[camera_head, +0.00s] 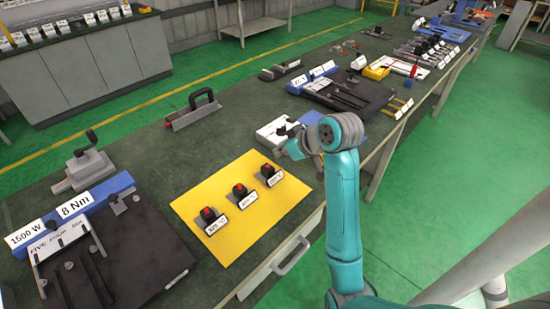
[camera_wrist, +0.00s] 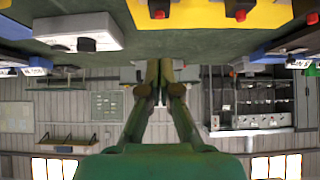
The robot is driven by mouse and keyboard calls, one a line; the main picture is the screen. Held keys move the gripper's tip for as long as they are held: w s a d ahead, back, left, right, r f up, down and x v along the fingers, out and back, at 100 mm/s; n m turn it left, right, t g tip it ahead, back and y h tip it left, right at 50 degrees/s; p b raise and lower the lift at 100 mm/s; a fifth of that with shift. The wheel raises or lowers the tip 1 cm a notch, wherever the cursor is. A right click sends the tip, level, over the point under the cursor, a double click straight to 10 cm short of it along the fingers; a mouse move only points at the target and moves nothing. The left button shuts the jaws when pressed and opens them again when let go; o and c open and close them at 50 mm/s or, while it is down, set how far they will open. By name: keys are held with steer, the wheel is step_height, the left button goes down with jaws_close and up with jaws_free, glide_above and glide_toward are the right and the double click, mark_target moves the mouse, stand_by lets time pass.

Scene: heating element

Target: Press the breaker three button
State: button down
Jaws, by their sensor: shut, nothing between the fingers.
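Three dark button units with red tops stand in a row on a yellow mat (camera_head: 238,222): a near one (camera_head: 209,214), a middle one (camera_head: 240,190) and a far one (camera_head: 268,170). Each has a small white label; I cannot read any of them as breaker three. In the wrist view red tops show along the upper edge, one (camera_wrist: 160,14) above my fingers and another (camera_wrist: 240,15) to the right. My gripper (camera_wrist: 166,62) is shut and empty, apart from the buttons. In the head view my wrist mostly hides it, beside the far button.
A white box with a dark knob (camera_head: 277,133) stands just beyond the mat; it also shows in the wrist view (camera_wrist: 78,32). A dark handled block (camera_head: 194,110) lies to the left. A blue-and-black fixture (camera_head: 140,245) is at the near left. Bench space left of the mat is clear.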

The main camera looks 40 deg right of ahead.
steer(key=shift+v, duration=2.35)
